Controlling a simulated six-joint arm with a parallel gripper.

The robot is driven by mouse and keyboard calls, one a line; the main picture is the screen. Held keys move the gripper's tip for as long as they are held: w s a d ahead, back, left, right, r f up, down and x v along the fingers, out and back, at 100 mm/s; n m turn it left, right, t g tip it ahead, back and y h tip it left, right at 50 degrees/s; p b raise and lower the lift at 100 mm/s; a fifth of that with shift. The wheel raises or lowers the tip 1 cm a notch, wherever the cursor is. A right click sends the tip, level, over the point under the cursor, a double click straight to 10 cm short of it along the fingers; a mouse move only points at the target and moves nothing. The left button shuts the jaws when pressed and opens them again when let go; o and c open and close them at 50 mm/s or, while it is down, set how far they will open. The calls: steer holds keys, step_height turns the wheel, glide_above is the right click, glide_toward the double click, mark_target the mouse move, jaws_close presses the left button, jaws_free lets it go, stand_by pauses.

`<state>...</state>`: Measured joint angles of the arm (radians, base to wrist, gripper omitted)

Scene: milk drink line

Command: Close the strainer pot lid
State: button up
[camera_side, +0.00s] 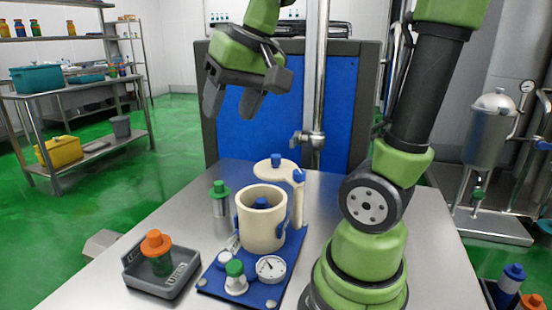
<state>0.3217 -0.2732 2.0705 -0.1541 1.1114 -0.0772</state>
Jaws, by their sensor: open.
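The strainer pot (262,222) is a cream cylinder standing on a blue base plate (248,283). Its mouth is open at the top, and something blue shows inside. The cream lid (270,171) with a blue knob (276,159) is swung up and aside, held above and behind the pot by a cream post (298,205) at the right. My gripper (232,108) is open and empty, high above and to the left of the lid, fingers pointing down. It touches nothing.
A dial gauge (271,267) and a green-capped white valve (235,275) sit at the plate's front. A green-topped metal cylinder (220,205) stands left of the pot. A dark tray (162,280) holds an orange-capped green bottle (157,250). A blue panel (262,125) stands behind the table.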

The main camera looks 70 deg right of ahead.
steer(key=w+d+f+m+g, duration=0.1)
steer(key=w+d+f+m, duration=0.1)
steer(key=d, duration=0.4)
steer(key=w+d+f+m+g, duration=0.1)
steer(key=w+d+g, duration=0.1)
steer(key=d, duration=0.5)
steer(key=m+g, duration=0.2)
steer(key=m, duration=0.1)
glide_above(276, 156)
steer(key=f, duration=0.5)
steer(key=shift+w+a+f, duration=0.1)
steer(key=shift+w+a, duration=0.05)
steer(key=shift+w, duration=0.1)
steer(key=shift+s+d+f, duration=0.15)
steer(key=shift+d+f, duration=0.1)
steer(key=shift+d, duration=0.05)
steer(key=shift+f, duration=0.35)
step_height(276, 156, down, 9)
steer(key=shift+f, duration=0.1)
jaws_close()
